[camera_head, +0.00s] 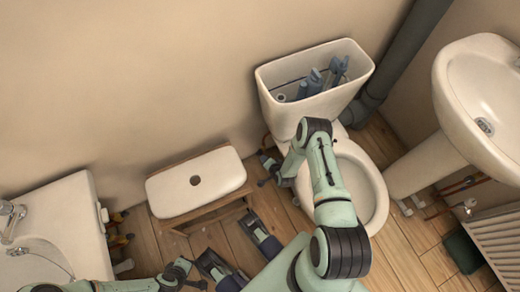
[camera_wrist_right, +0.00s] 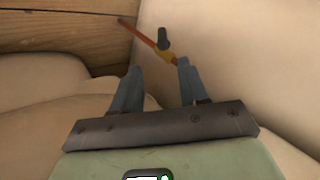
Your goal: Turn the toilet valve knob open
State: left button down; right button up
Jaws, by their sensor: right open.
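The toilet (camera_head: 355,180) stands against the wall with its cistern (camera_head: 318,95) open on top. In the right wrist view, a small valve with a dark grey knob (camera_wrist_right: 163,38) and a brass body (camera_wrist_right: 166,52) sits on a thin orange-red pipe (camera_wrist_right: 138,31). My right gripper (camera_head: 264,169) is low at the toilet's left side. In the wrist view its two blue-grey fingers (camera_wrist_right: 156,75) are apart and empty, with the knob just beyond the tips, nearer the right finger. My left arm shows at the lower left; its gripper (camera_head: 182,272) is small and its jaws are unclear.
A basin (camera_head: 65,225) is at the left edge and a pedestal sink (camera_head: 480,105) at the right. A grey drain pipe (camera_head: 405,60) rises behind the toilet. A radiator (camera_head: 500,240) is at lower right.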

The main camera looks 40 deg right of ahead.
aim_at(261, 154)
pick_arm(q)
jog(key=w+a+f+t+b, duration=0.1)
jog(key=w+a+f+b, duration=0.1)
jog(key=w+f+b, duration=0.15)
pick_arm(e)
jog(key=shift+m, duration=0.4)
jog(key=x, duration=0.6)
jog(key=shift+d, duration=0.1)
jog(key=b+x, duration=0.2)
jog(key=x, duration=0.4)
jog(key=shift+w+d+f+b, duration=0.1)
jog(key=shift+w+d+b, duration=0.05)
jog(key=shift+w+b, duration=0.25)
pick_arm(q)
jog(key=s+a+f+g, duration=0.1)
jog(key=s+f+g, duration=0.1)
jog(key=s+f, duration=0.3)
jog(key=shift+s+f+n+g, duration=0.15)
jog(key=shift+s+n+g, duration=0.15)
jog(key=shift+s, duration=0.95)
pick_arm(e)
grip_shut()
